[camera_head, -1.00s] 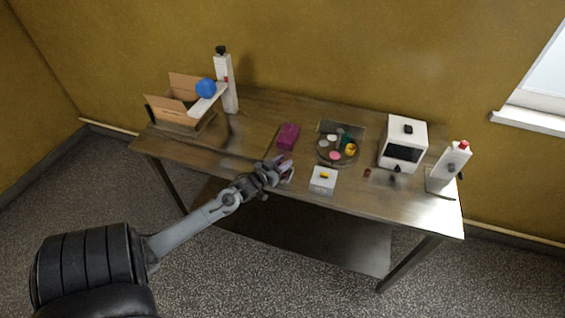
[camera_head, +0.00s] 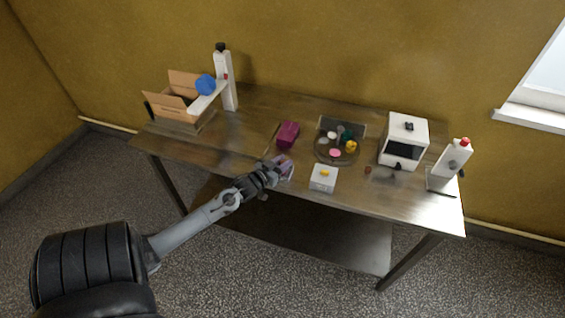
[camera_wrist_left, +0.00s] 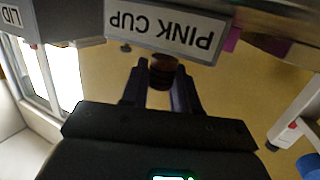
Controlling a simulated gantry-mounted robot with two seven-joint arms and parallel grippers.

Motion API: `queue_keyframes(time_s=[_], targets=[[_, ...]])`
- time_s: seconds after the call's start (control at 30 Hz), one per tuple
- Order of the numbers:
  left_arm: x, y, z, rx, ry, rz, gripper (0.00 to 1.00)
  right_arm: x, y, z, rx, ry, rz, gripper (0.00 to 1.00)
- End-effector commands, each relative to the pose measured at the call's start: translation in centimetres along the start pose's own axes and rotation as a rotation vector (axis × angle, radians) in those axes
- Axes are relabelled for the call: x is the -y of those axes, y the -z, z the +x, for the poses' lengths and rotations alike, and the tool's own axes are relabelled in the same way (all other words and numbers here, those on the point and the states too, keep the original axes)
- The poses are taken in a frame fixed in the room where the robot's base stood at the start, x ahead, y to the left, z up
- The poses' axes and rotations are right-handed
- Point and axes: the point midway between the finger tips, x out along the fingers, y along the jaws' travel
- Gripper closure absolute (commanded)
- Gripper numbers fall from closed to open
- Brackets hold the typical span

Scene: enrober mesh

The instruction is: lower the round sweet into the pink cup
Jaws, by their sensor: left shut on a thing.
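In the left wrist view my left gripper (camera_wrist_left: 161,84) is shut on the round sweet (camera_wrist_left: 162,72), which is dark brown. The sweet is too small to make out in the head view. My right gripper is not in view.
An upside-down sign reading PINK CUP (camera_wrist_left: 165,32) is in the wrist view. A purple block (camera_head: 288,134) lies behind the gripper. A white machine (camera_head: 404,143) stands right; an open carton (camera_head: 172,106) stands left.

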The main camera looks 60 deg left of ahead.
Motion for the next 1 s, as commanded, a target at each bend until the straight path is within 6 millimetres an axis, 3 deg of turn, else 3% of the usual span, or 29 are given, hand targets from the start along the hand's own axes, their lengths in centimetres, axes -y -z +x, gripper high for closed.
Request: queue_keyframes(time_s=[1.0], targets=[[0.0,-1.5,0.2,-0.001,0.0,0.0,0.88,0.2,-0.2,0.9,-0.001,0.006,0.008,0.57]])
